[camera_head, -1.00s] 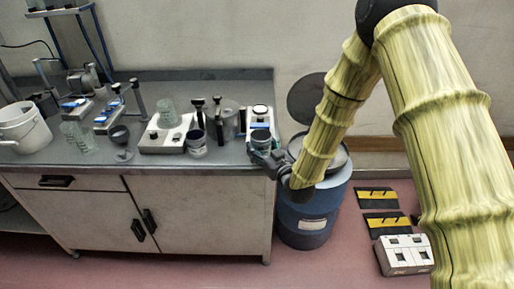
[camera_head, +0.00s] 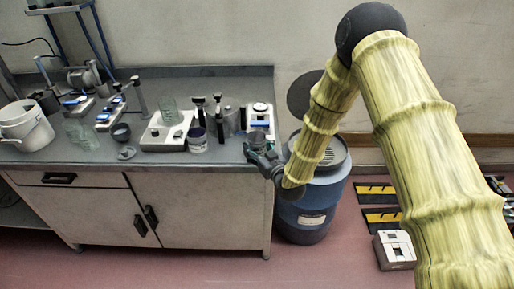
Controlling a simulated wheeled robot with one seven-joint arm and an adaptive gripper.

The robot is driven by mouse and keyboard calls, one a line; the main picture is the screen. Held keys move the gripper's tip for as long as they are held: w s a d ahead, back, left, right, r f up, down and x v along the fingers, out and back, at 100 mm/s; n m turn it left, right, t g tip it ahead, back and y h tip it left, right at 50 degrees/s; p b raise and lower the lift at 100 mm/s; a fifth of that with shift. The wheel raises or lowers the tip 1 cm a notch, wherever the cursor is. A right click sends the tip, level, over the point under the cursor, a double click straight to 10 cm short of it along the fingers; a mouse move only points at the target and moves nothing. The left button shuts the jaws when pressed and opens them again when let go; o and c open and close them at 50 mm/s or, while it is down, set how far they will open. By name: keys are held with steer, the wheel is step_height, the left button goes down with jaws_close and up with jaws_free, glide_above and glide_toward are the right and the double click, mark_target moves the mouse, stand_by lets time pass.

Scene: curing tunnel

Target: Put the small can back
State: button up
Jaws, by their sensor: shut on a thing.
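My gripper (camera_head: 260,154) is at the right front corner of the grey bench top. It is shut on a small dark grey can (camera_head: 257,141), which is upright and partly hidden by the fingers. The can is in front of a white scale-like device with a blue display (camera_head: 260,118). I cannot tell whether the can touches the bench. A similar grey can (camera_head: 197,140) stands further left, beside a white plate device (camera_head: 163,138).
A blue drum (camera_head: 308,205) stands right of the bench. The bench's front strip is mostly clear.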

steer(key=shift+f, duration=0.15)
steer(key=o, duration=1.1)
steer(key=b+v, duration=0.3)
steer(key=v, duration=0.9)
steer(key=shift+b, duration=0.3)
steer(key=s+d+f+m+g+h, duration=0.25)
steer(key=s+d+f+g, duration=0.2)
steer(key=s+f, duration=0.55)
steer(key=s+d+f+m+g+h, duration=0.1)
steer(key=s+d+f+g+h, duration=0.3)
steer(key=s+f, duration=0.6)
steer(key=s+d+f+g, duration=0.2)
steer(key=s+f, duration=0.1)
steer(key=s, duration=0.4)
steer(key=s+d+f+m+g+h, duration=0.1)
steer(key=s+d+f+g, duration=0.1)
steer(key=s, duration=0.5)
steer(key=s+d+f+m+g, duration=0.1)
steer(key=s+d+f+g, duration=0.2)
steer(key=s, duration=0.4)
steer(key=shift+d+f+m+h, duration=0.25)
steer(key=shift+d+f+h, duration=0.1)
steer(key=shift+d+f, duration=0.3)
